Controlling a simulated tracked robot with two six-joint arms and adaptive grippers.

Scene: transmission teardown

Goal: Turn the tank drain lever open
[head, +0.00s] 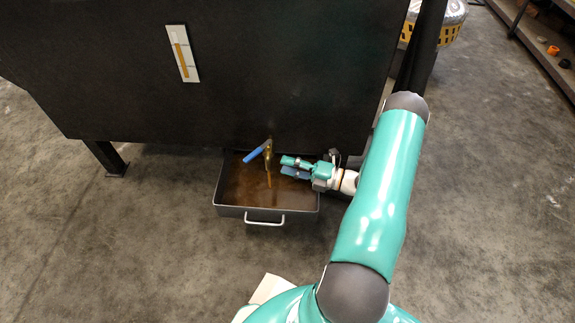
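The black tank (230,60) hangs over the floor on legs. Under its lower edge is a brass drain valve (268,157) with a blue lever (255,153). The lever points out to the left and slightly down from the valve. A thin amber streak shows just below the valve, over the pan. My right gripper (282,167) is just right of the valve, apart from the lever. Its two fingers look spread with a gap and nothing between them. My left gripper is not in view.
A grey drain pan (230,212) with a front handle (264,220) and brown liquid sits under the valve. A sight gauge (183,54) with an amber column is on the tank. A yellow-banded drum (447,28) and a shelf (545,50) stand at right. Floor at left is clear.

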